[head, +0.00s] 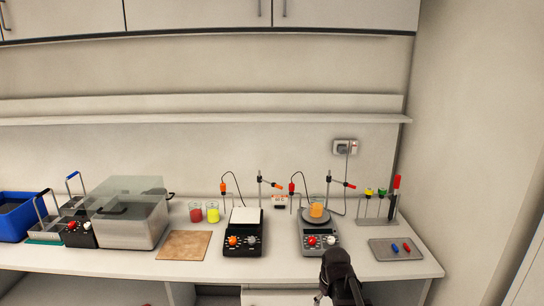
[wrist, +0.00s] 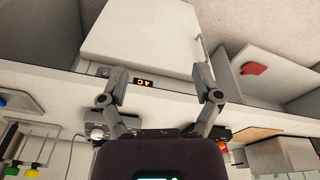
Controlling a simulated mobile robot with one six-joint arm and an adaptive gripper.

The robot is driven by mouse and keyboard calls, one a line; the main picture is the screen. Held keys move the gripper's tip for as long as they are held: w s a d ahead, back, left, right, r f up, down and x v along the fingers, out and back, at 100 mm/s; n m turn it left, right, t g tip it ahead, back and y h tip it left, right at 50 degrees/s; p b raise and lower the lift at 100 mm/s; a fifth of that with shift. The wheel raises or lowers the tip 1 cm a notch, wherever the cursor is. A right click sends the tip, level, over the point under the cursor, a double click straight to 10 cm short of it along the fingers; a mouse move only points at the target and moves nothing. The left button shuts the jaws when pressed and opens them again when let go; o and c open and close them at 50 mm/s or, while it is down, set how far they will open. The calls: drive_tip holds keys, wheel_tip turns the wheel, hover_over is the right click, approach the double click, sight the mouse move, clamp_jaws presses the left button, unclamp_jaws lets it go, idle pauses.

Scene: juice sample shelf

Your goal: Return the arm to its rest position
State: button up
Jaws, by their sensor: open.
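My gripper shows in the wrist view (wrist: 160,78) with its two dark grey fingers spread wide apart and nothing between them. In the head view my dark arm is at the bottom edge, right of centre, in front of the right stirrer (head: 320,240). The fingertips are hard to make out there. A beaker of orange juice (head: 316,210) stands on that stirrer's round plate, apart from my arm.
The left stirrer (head: 244,240) has an empty white top. Red (head: 196,212) and yellow (head: 213,212) beakers stand behind a brown board (head: 184,246). A grey tray (head: 396,250) is at right. Below the bench, a white door (wrist: 140,40) faces the wrist camera.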

drive_tip(key=s+f+m+g+b, duration=0.1)
drive_tip(key=s+f+m+b, duration=0.1)
drive_tip(key=s, duration=0.8)
drive_tip(key=shift+f+m, duration=0.85)
drive_tip(key=shift+m, duration=0.25)
